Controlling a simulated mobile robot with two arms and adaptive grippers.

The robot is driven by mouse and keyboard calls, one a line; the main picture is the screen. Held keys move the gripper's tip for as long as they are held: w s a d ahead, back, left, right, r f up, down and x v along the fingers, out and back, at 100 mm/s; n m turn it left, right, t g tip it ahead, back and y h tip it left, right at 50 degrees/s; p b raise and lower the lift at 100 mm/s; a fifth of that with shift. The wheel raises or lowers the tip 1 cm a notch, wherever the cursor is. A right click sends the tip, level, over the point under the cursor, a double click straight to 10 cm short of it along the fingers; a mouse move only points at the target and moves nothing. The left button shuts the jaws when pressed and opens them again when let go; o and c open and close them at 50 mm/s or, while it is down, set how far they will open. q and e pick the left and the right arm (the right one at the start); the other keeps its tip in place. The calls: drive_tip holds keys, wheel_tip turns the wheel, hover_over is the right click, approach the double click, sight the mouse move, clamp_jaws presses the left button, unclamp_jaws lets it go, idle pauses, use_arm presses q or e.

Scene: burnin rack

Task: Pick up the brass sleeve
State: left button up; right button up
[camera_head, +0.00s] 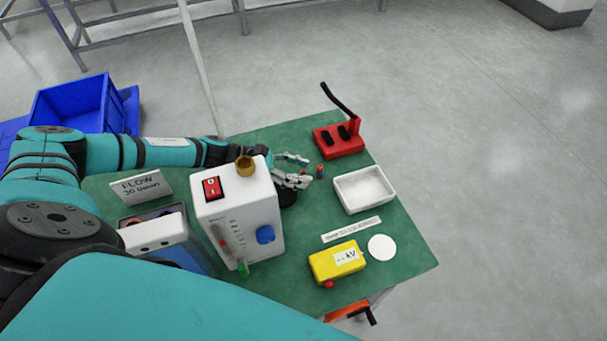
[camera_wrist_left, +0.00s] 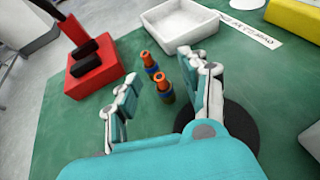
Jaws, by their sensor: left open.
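A brass-coloured hollow piece (camera_head: 245,166) sits on top of the white instrument box (camera_head: 258,205) in the head view. My left gripper (camera_head: 307,171) is behind the box, low over the green table, with its fingers apart. In the left wrist view, the open gripper (camera_wrist_left: 158,66) points at two small upright cylinders with orange-brown tops and dark bands, a farther one (camera_wrist_left: 148,60) and a nearer one (camera_wrist_left: 162,86). They stand between or just beyond the fingers, and nothing is held. Which piece is the brass sleeve I cannot tell for sure. My right gripper is not in view.
A red stand (camera_head: 338,142) with black parts and a white tray (camera_head: 362,190) are beyond the gripper. A yellow kV box (camera_head: 335,264), a white disc (camera_head: 382,247) and a label strip lie nearer. A FLOW sign (camera_head: 141,187) stands left.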

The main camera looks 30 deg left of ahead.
use_arm(q)
clamp_jaws()
idle(0.4)
